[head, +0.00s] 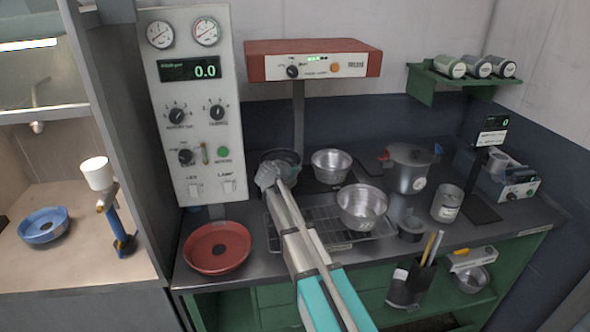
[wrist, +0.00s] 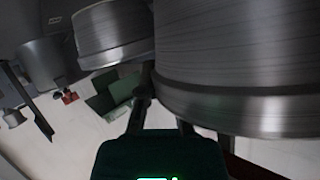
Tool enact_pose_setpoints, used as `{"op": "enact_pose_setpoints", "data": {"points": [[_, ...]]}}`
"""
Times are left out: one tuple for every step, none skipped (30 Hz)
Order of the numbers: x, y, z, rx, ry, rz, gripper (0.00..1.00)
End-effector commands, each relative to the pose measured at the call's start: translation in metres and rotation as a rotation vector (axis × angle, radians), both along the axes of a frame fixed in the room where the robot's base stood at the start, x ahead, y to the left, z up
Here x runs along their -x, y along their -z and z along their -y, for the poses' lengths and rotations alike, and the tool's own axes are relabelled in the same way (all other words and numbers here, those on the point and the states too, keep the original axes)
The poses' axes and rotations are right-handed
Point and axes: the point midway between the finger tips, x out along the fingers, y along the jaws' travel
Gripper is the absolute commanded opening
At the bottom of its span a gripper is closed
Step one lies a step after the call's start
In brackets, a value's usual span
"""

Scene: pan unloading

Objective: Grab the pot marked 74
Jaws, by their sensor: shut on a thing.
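My gripper (head: 270,175) is at the back left of the counter, at the near side of a dark-rimmed round pot (head: 287,156). In the wrist view, a large brushed-metal pot (wrist: 240,55) fills the upper right, right against my gripper (wrist: 165,110). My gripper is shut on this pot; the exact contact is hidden. Another metal pot (wrist: 112,30) hangs into the wrist view at upper left. A lidded pot (head: 408,165) with red and blue handles bears a round white label too small to read. I cannot read the number 74 on any pot.
Two steel bowls, one behind (head: 331,165) and one in front (head: 362,207), stand right of my gripper by a wire rack (head: 318,238). A red pan (head: 217,248) lies at left. A labelled can (head: 447,203) stands at right. A control panel (head: 190,105) rises at left.

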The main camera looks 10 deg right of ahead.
Motion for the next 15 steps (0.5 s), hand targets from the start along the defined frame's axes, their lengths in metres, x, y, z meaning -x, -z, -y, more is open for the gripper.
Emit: {"op": "enact_pose_setpoints", "data": {"points": [[0.0, -0.01, 0.0, 0.0, 0.0, 0.0, 0.0], [0.0, -0.013, 0.0, 0.001, 0.0, 0.001, 0.0], [0.003, -0.018, 0.001, 0.001, 0.0, 0.001, 0.0], [0.007, -0.021, 0.001, 0.001, 0.0, 0.001, 0.0], [0.01, -0.024, 0.001, 0.001, 0.0, 0.001, 0.0], [0.014, -0.029, 0.002, 0.001, 0.0, 0.001, 0.0], [0.017, -0.033, 0.002, 0.001, 0.0, 0.001, 0.0], [0.02, -0.036, 0.002, 0.001, 0.0, 0.001, 0.0], [0.024, -0.041, 0.003, 0.001, 0.0, 0.001, 0.0], [0.027, -0.044, 0.003, 0.001, 0.0, 0.001, 0.0], [0.03, -0.048, 0.004, 0.0, 0.001, 0.001, 0.0], [0.034, -0.053, 0.004, 0.0, 0.001, 0.001, 0.0], [0.037, -0.056, 0.004, 0.0, 0.001, 0.001, 0.0], [0.04, -0.06, 0.005, 0.0, 0.001, 0.001, 0.0], [0.044, -0.064, 0.005, 0.0, 0.001, 0.001, 0.0]]}}
